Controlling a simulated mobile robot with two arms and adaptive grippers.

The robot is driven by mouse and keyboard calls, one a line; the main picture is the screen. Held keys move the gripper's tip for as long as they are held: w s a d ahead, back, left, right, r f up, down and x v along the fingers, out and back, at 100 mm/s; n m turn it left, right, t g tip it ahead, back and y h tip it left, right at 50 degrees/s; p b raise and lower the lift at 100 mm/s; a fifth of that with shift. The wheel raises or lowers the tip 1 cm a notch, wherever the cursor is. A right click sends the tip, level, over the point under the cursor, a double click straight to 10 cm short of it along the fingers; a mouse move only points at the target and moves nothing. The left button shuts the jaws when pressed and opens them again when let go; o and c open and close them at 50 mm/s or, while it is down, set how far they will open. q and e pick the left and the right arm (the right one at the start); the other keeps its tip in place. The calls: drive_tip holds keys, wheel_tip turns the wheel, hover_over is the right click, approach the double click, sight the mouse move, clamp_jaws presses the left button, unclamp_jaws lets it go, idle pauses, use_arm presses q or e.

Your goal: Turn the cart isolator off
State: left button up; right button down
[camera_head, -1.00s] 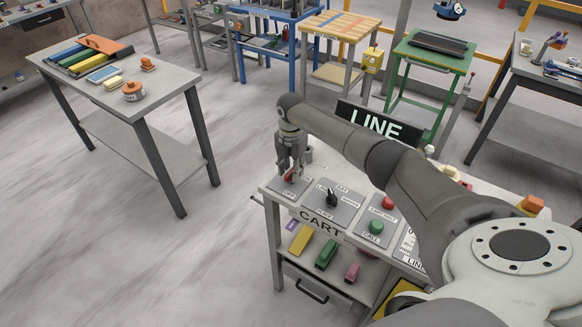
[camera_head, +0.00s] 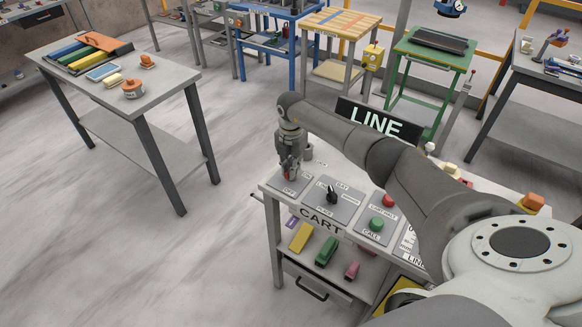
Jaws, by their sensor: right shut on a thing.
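The cart isolator is a red handle (camera_head: 287,176) on a grey plate (camera_head: 291,188) at the left end of the cart's top; the plate's lower edge reads OFF. My right gripper (camera_head: 288,172) points down over this plate and is shut on the red handle. The fingers hide most of the handle, so its exact angle cannot be told. The cart (camera_head: 277,225) carries a CART label on its front. My left gripper is not in view.
Beside the isolator are a black selector knob (camera_head: 332,196), a green CALL button (camera_head: 376,224) and a red CART HALT button (camera_head: 389,201). Coloured blocks lie on the shelf below. Open floor lies left of the cart.

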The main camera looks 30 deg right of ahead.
drive_tip(key=n+b, duration=0.4)
drive_tip(key=n, duration=0.1)
drive_tip(key=shift+d+f, duration=0.1)
drive_tip(key=n+b, duration=0.4)
drive_tip(key=n, duration=0.2)
drive_tip(key=shift+n, duration=0.4)
drive_tip(key=n+b, duration=0.2)
drive_tip(key=n, duration=0.2)
drive_tip(key=shift+n+b, duration=0.3)
drive_tip(key=shift+n, duration=0.5)
drive_tip(key=shift+r, duration=0.2)
drive_tip(key=c, duration=1.5)
unclamp_jaws()
